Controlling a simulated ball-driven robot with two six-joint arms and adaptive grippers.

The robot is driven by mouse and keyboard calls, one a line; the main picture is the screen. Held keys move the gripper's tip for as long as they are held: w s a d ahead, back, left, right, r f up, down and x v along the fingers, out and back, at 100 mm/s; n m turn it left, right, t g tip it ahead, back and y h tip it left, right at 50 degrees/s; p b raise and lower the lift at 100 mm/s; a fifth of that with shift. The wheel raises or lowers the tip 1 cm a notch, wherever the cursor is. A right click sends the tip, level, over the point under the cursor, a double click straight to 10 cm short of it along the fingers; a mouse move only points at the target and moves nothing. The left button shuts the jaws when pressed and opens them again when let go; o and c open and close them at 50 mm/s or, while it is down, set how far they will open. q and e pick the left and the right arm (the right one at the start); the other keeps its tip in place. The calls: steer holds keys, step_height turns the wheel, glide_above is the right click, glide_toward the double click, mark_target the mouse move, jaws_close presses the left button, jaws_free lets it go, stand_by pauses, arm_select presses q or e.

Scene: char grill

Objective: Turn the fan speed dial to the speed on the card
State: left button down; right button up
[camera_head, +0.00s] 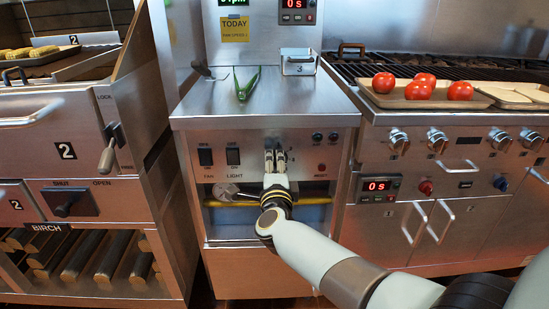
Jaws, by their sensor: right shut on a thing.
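My right gripper (275,158) reaches the front panel of the middle steel cabinet (265,118) and is shut on the fan speed dial there. Its fingers and wrist hide the dial, so I cannot tell where the dial points. Small marks show just right of the fingers. The yellow card (235,28) on the back wall reads TODAY with a fan speed line below; its number is too small to read surely. My left gripper is out of view.
The same panel has a FAN switch (205,157), a LIGHT switch (233,156) and a red RESET button (322,168). Green tongs (246,84) lie on the cabinet top. A yellow rail (230,203) runs below the panel. A tomato tray (400,101) is at right.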

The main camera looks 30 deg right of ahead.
steer(key=shift+s+f+n+p, duration=0.15)
steer(key=shift+n+p, duration=0.35)
steer(key=shift+n, duration=0.85)
steer(key=shift+w+f+n+p, duration=0.1)
steer(key=shift+f+n+p, duration=0.3)
steer(key=shift+n, duration=0.9)
steer(key=shift+s+f+n+p, duration=0.1)
steer(key=shift+n+p, duration=0.5)
steer(key=shift+n, duration=0.75)
steer(key=o, duration=1)
steer(key=shift+o, duration=0.6)
steer(key=shift+d+r, duration=0.1)
steer(key=v, duration=1.2)
